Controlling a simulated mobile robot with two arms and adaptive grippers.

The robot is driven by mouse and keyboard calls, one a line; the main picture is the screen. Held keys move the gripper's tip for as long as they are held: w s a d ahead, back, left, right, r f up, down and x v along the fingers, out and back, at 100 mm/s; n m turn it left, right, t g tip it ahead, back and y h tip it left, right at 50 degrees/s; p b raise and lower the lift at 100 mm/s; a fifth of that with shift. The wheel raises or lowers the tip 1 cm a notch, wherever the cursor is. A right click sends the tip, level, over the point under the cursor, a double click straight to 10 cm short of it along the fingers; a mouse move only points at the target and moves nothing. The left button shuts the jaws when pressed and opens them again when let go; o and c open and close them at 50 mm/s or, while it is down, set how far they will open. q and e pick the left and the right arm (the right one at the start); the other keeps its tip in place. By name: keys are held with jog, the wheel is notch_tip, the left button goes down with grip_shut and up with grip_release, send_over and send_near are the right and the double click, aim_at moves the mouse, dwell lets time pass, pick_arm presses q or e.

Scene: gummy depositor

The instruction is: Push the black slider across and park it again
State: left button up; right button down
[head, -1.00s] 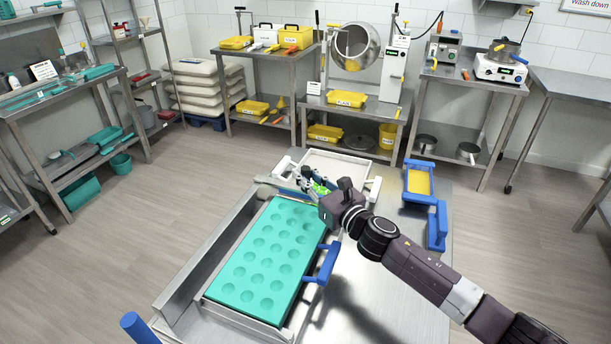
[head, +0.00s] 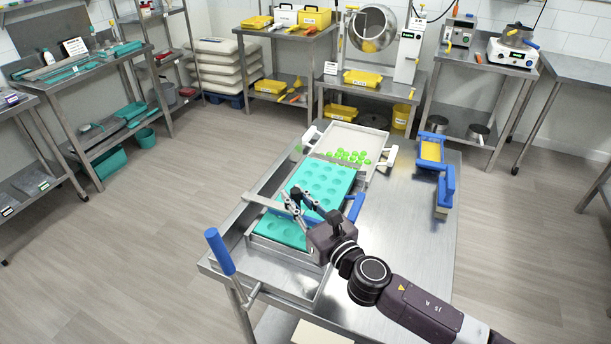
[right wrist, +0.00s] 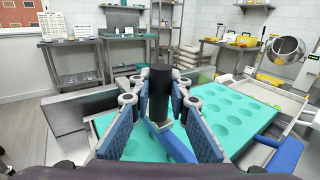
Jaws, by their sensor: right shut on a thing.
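The black slider knob (head: 296,194) stands upright over the near part of the teal mould (head: 325,177). It also shows as a black post between my fingers in the right wrist view (right wrist: 155,90). The mould has rows of round cavities, with part on each side of the bar. My left gripper is not in view.
A white tray (head: 378,138) with several green pieces (head: 350,156) lies beyond the mould. A blue handle (head: 355,207) is at the mould's right. A yellow-topped blue block (head: 431,150) and a blue-handled tool (head: 446,185) stand right. The steel table (head: 400,240) is clear at the near right.

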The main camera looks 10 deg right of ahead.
jog(key=s+a, duration=0.1)
jog(key=s, duration=0.1)
jog(key=s+a+p, duration=0.1)
jog(key=s+a, duration=0.2)
jog(key=s, duration=0.1)
jog(key=shift+s+a, duration=0.3)
jog(key=shift+s, duration=0.1)
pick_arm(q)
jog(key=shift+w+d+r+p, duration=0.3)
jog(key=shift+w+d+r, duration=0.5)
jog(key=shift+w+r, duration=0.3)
pick_arm(e)
jog(key=shift+s+a+f, duration=0.1)
jog(key=shift+s+a, duration=0.35)
jog(key=shift+s, duration=0.15)
jog(key=shift+s+a+f, duration=0.1)
jog(key=shift+s+a, duration=0.3)
jog(key=shift+s, duration=0.2)
jog(key=c, duration=2.1)
grip_release()
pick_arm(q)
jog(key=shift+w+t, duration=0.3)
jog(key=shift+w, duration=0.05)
pick_arm(e)
jog(key=o, duration=0.3)
jog(key=shift+s+r, duration=0.15)
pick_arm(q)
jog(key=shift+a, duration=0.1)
